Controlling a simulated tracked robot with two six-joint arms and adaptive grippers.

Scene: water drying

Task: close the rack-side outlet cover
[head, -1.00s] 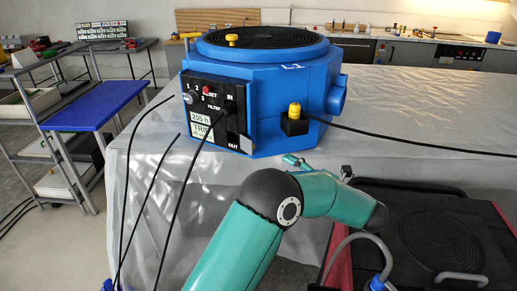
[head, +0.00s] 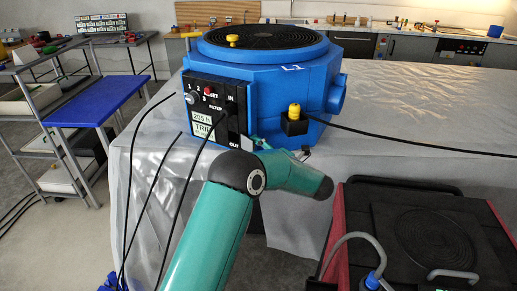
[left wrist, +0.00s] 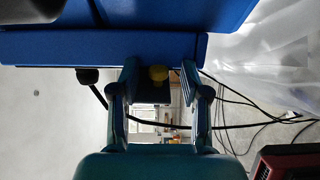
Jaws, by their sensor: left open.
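The blue dryer (head: 265,90) stands on the sheeted table, with a black control panel (head: 205,90) on its left face. At the panel's lower right, by the word OUT, is a small pale plate (head: 246,143), partly hidden behind my arm. A round blue stub (head: 338,93) juts from the dryer's right side. I cannot tell which part is the outlet cover. My left gripper (head: 281,149) is just in front of the dryer's lower edge, mostly hidden by its own arm. In the left wrist view my gripper (left wrist: 160,90) is open and empty below the blue body (left wrist: 110,47).
A yellow-capped black fitting (head: 294,115) with a black cable sits on the dryer's front. Several cables hang from the panel side. A rack with a blue top (head: 95,100) stands left. A red and black case (head: 430,235) is at lower right. The table's right side is clear.

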